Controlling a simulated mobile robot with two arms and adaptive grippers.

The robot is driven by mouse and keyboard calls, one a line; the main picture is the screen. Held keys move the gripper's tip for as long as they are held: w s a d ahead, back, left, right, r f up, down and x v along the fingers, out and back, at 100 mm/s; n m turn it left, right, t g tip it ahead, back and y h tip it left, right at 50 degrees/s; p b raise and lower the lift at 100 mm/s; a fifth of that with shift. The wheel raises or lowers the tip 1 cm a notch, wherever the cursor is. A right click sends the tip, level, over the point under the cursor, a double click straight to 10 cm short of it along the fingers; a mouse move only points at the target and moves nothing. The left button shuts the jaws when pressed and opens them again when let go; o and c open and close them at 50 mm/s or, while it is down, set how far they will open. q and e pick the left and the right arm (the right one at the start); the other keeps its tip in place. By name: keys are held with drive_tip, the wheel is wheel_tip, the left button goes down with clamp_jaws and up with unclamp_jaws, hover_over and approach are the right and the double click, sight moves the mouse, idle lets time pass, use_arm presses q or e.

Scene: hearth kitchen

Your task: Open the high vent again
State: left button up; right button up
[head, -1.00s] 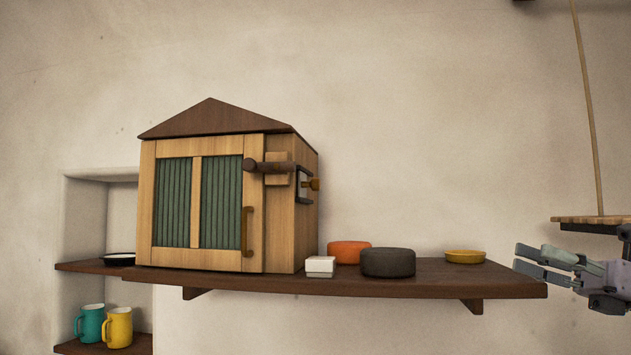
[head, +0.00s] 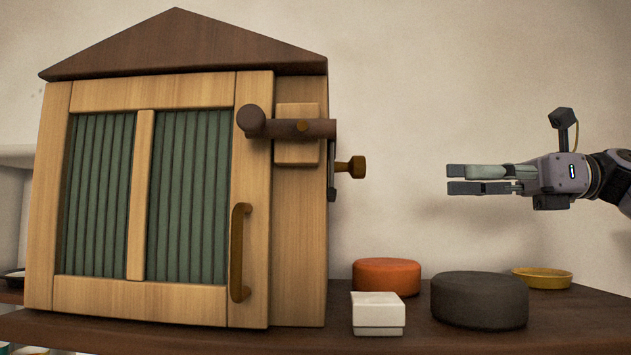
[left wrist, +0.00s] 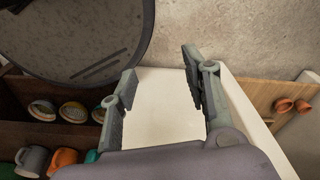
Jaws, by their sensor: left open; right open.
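I cannot make out a high vent for certain in either view. A wooden cabinet (head: 255,200) with a peaked brown roof stands on the shelf at the left of the head view. Its slatted green door (head: 100,200) looks shut, with a brown turning latch (head: 290,128) lying level across its edge. A bronze handle (head: 240,252) is on the door, and a small knob (head: 352,167) sticks out at the side. My right gripper (head: 450,179) is open and empty, to the right of the cabinet and apart from it. My left gripper (left wrist: 160,75) is open, with nothing seen between its fingers.
On the dark shelf (head: 570,325) are a white box (head: 378,314), an orange round (head: 386,276), a dark grey round (head: 480,300) and a yellow dish (head: 541,278). The left wrist view shows a large dark disc (left wrist: 80,35), a pale panel (left wrist: 165,110) and mugs (left wrist: 32,160).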

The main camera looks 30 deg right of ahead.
use_arm(q)
drive_tip(key=s+r+p, duration=0.1)
drive_tip(key=s, duration=0.5)
use_arm(e)
drive_tip(key=p, duration=0.1)
approach(359, 165)
drive_tip(key=w, duration=0.2)
drive_tip(key=p+x, duration=0.3)
drive_tip(key=x, duration=0.5)
drive_tip(key=shift+a+r, duration=0.2)
drive_tip(key=shift+a, duration=0.15)
drive_tip(key=shift+w+a, duration=0.1)
drive_tip(key=shift+w, duration=0.05)
drive_tip(key=c, duration=1)
use_arm(q)
drive_tip(key=w+r, duration=0.1)
drive_tip(key=r, duration=0.1)
drive_tip(key=w+r, duration=0.2)
drive_tip(key=shift+w, duration=0.25)
use_arm(e)
clamp_jaws()
use_arm(q)
drive_tip(key=shift+s, duration=0.15)
